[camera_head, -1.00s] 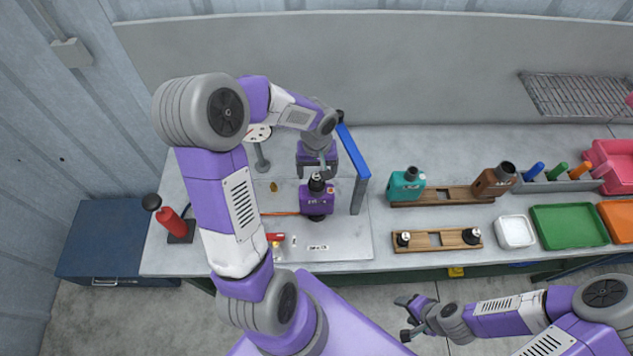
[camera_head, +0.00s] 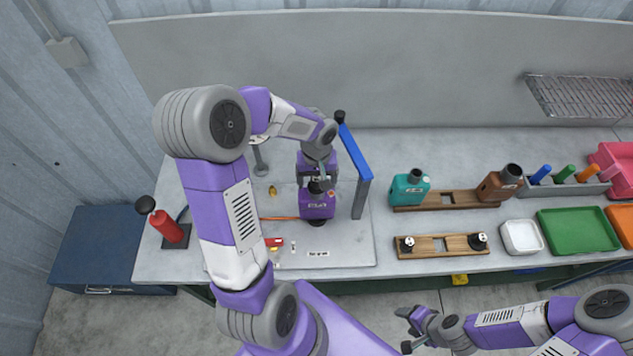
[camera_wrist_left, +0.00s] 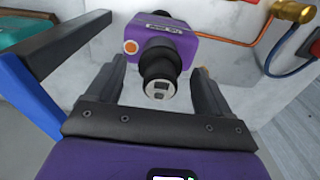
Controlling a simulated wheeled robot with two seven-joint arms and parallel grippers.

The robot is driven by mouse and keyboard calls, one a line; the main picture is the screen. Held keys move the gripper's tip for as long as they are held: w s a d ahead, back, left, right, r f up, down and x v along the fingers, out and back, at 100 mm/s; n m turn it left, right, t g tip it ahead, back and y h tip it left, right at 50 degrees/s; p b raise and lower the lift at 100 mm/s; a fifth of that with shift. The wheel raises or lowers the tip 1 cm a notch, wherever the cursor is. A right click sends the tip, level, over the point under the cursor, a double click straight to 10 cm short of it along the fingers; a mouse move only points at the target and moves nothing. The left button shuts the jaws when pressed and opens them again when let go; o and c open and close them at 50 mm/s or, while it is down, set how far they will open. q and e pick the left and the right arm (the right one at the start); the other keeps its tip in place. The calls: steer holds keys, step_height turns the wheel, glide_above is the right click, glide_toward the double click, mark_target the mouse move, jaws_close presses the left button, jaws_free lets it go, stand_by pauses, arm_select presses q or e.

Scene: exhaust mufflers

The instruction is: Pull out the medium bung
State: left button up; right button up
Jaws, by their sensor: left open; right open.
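A purple muffler (camera_head: 317,206) stands on the grey plate, with black bungs at its top and bottom. It also shows in the left wrist view (camera_wrist_left: 195,52). A black bung (camera_wrist_left: 160,76) points toward the wrist camera from the muffler's near end. My left gripper (camera_wrist_left: 160,78) is open, with one finger on each side of this bung. I cannot tell whether the fingers touch it. In the head view the left gripper (camera_head: 318,183) is at the muffler's top. My right gripper (camera_head: 408,328) is open and empty in front of the bench. Which bung is the medium one is unclear.
Two black bungs sit in a wooden rack (camera_head: 443,245). A teal muffler (camera_head: 408,189) and a brown muffler (camera_head: 499,184) stand on another rack behind it. A blue-topped post frame (camera_head: 355,155) stands close right of the left gripper. A white tray (camera_head: 522,237) lies further right.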

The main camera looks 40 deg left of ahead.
mark_target(317, 178)
arm_select(q)
steer(key=shift+b, duration=0.3)
stand_by(0.6)
steer(key=shift+c, duration=0.2)
steer(key=c, duration=1.4)
steer(key=shift+r+p, duration=2)
steer(key=shift+r, duration=1.05)
